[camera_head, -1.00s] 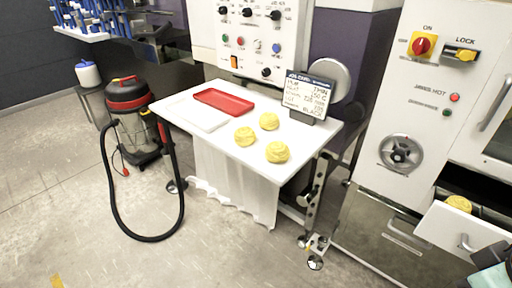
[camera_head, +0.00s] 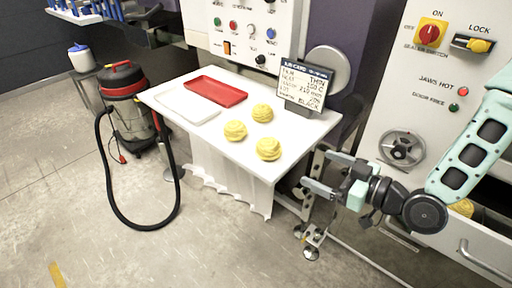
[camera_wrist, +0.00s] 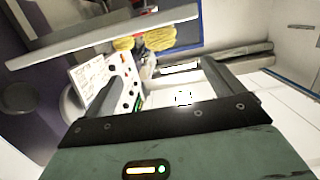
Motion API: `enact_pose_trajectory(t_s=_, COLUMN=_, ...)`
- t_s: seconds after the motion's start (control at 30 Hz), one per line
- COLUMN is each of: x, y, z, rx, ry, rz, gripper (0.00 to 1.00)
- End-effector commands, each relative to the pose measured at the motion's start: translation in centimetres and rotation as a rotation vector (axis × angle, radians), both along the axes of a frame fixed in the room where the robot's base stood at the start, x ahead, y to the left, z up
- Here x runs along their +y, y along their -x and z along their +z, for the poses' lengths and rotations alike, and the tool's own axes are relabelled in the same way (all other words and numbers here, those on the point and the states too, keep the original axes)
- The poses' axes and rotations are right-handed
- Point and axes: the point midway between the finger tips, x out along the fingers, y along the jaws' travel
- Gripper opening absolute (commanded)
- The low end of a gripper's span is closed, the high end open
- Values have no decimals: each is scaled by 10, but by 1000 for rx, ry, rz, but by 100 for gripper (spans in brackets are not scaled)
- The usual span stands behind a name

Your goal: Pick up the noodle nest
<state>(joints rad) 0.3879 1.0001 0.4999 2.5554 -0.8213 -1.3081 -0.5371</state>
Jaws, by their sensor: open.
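Three yellow noodle nests lie on a white table (camera_head: 206,137): one at the back (camera_head: 262,112), one at the left (camera_head: 235,130) and one nearest the right front (camera_head: 268,148). Another yellow nest (camera_head: 462,207) shows partly in the drawer at the right, mostly hidden behind my arm. My gripper (camera_head: 322,172) is open and empty, to the right of the table's front right corner, apart from the nests. In the wrist view yellow nests (camera_wrist: 160,37) show beyond the fingers near a pale edge.
A red tray (camera_head: 216,91) and a white tray (camera_head: 188,106) lie on the table's left part. A sign (camera_head: 304,85) stands at its back right. A machine with a handwheel (camera_head: 401,148) and a drawer (camera_head: 450,238) stands at right. A vacuum cleaner (camera_head: 130,105) stands at left.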

Motion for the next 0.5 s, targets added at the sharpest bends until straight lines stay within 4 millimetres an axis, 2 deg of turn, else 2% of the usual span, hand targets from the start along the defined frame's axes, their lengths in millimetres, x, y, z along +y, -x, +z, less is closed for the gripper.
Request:
enact_pose_trajectory(t_s=0.2, x=18, y=-14, z=-10, rx=-6, ry=3, rz=3, gripper=93)
enact_pose_trajectory(t_s=0.5, x=28, y=-24, z=-13, rx=-5, ry=4, rz=2, gripper=93)
